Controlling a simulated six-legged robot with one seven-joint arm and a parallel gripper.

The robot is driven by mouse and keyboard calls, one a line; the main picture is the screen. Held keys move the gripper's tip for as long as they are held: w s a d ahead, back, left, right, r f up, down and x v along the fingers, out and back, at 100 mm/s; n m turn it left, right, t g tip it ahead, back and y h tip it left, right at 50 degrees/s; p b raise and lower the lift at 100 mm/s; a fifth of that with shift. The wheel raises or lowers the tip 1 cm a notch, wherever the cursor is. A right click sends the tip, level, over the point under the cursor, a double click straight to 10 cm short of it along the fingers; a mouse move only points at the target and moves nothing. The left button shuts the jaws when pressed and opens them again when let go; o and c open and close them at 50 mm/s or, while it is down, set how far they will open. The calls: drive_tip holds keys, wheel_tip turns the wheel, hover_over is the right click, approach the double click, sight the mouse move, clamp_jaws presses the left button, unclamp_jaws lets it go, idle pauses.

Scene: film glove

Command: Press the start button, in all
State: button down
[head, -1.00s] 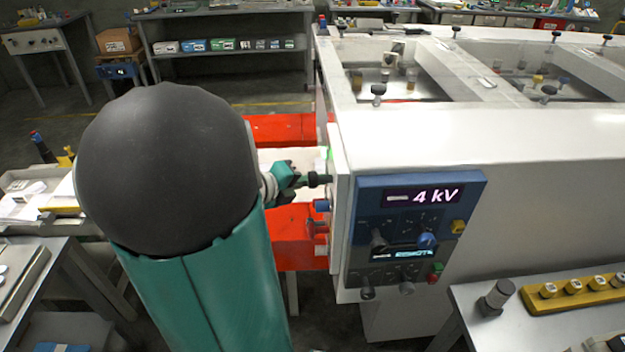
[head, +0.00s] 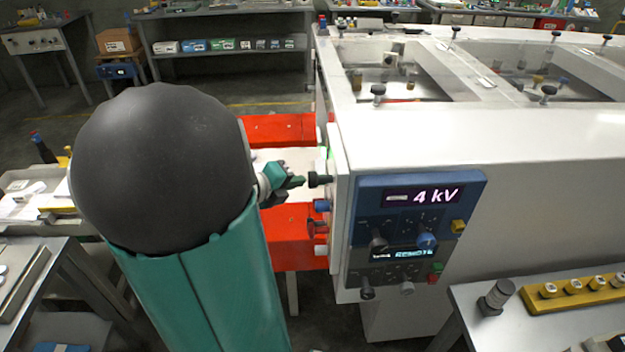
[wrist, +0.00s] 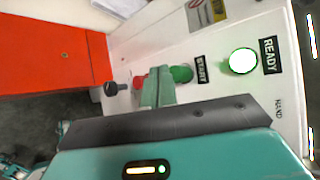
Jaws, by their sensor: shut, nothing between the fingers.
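The START label (wrist: 201,70) is on the white machine side panel in the wrist view. The green start button (wrist: 182,73) sits beside it, just past the tip of my gripper (wrist: 160,86). My green fingers are shut and empty, and they hide part of the panel behind them; whether they touch the button I cannot tell in this view. In the head view my gripper (head: 298,182) is left of the panel, at about the height of a dark knob (head: 319,180) standing out from it. The start button cannot be made out there.
A lit READY lamp (wrist: 243,61) is near START. A red button (wrist: 138,82) and a black knob (wrist: 110,89) are also close by. Red beams (head: 288,225) lie behind my gripper. The front panel (head: 415,225) reads 4 kV. A side table (head: 570,325) stands right.

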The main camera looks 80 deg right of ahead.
drive_tip(key=shift+w, duration=0.1)
drive_tip(key=w, duration=0.2)
drive_tip(key=w+a, duration=0.1)
drive_tip(key=w, duration=0.1)
drive_tip(key=shift+w, duration=0.35)
idle(0.8)
